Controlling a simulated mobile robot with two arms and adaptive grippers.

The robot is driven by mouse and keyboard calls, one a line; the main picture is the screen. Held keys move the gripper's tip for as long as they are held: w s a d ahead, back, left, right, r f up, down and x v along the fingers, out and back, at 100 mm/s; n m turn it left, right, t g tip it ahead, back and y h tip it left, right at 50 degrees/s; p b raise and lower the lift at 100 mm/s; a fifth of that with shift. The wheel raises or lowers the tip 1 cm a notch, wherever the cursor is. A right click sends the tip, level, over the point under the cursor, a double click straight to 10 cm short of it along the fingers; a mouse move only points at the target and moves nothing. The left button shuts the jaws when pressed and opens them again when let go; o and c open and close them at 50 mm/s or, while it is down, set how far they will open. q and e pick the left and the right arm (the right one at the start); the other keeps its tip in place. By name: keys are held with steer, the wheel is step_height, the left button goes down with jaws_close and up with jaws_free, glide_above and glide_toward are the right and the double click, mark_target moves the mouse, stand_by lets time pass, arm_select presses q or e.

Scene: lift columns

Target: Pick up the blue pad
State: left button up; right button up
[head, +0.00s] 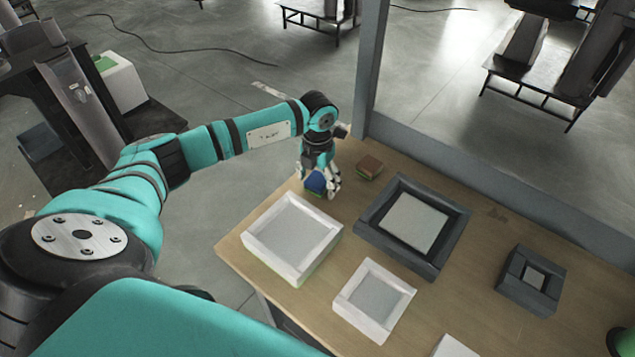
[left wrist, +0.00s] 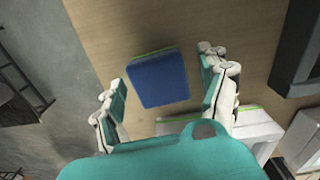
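The blue pad (head: 316,182) is at the far left part of the wooden table, partly hidden by my left gripper in the head view. In the left wrist view the blue pad (left wrist: 159,79) shows a flat blue top and a green edge. My left gripper (head: 322,192) is above the table at the pad, pointing down. In the left wrist view the left gripper's fingers (left wrist: 165,94) are spread apart on either side of the pad, with gaps to it.
A brown block (head: 369,167) lies right of the pad. A white tray (head: 292,238), a smaller white tray (head: 374,300), a large dark tray (head: 413,226) and a small dark tray (head: 531,280) stand on the table (head: 470,300). A grey post and ledge (head: 500,189) border the far side.

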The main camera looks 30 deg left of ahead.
arm_select(q)
steer(key=c, duration=1.1)
